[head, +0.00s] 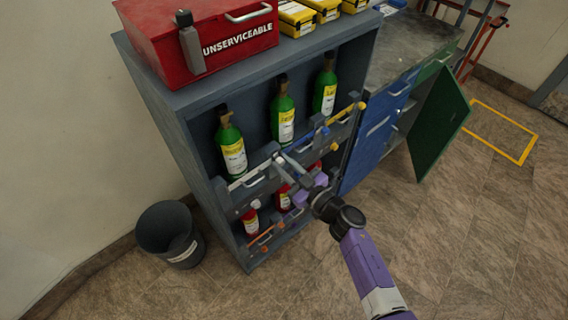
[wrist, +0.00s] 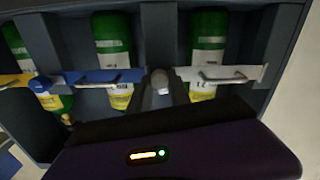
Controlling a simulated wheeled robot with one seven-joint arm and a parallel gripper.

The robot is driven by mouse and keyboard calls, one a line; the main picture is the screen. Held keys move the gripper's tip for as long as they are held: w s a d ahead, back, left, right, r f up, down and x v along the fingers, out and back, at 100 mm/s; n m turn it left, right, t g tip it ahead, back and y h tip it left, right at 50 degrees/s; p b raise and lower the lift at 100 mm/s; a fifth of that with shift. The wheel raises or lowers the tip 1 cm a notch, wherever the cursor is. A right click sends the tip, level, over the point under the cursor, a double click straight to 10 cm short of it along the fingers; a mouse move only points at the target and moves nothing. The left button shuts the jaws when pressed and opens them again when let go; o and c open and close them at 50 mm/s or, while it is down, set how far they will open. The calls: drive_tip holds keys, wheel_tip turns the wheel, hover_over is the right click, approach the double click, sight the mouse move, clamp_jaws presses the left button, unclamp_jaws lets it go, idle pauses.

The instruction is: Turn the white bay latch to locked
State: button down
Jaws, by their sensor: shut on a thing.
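The white bay latch (head: 246,179) is a flat bar with a handle across the front of the upper left bay, before a green bottle (head: 231,150). It also shows in the wrist view (wrist: 232,73), at right, spanning the bay. My gripper (head: 281,160) is at the bar's inner end, beside the divider between the left and middle bays. In the wrist view my gripper (wrist: 162,84) is shut on the grey-white end of the latch. The fingers hide part of that end, so I cannot tell whether it is fully seated.
A blue latch (wrist: 108,76) lies just beside my fingers across the middle bay, and a yellow latch (head: 347,112) is farther right. Red bottles (head: 251,221) stand on the lower shelf. A grey bin (head: 168,235) is left of the cabinet. A green door (head: 440,125) hangs open at right.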

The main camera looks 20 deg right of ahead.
drive_tip(key=n, duration=0.4)
drive_tip(key=shift+a+n, duration=0.1)
drive_tip(key=shift+n, duration=0.2)
drive_tip(key=n, duration=0.3)
drive_tip(key=shift+f+n+b, duration=0.1)
drive_tip(key=shift+n+b, duration=0.2)
drive_tip(key=shift+n, duration=0.1)
drive_tip(key=n+b, duration=0.1)
drive_tip(key=n, duration=0.3)
drive_tip(key=shift+f+n+b, duration=0.1)
drive_tip(key=shift+n+b, duration=0.4)
drive_tip(key=shift+n, duration=1.1)
drive_tip(key=shift+s, duration=0.1)
drive_tip(key=c, duration=1.2)
unclamp_jaws()
drive_tip(key=v, duration=0.7)
drive_tip(key=shift+s, duration=0.35)
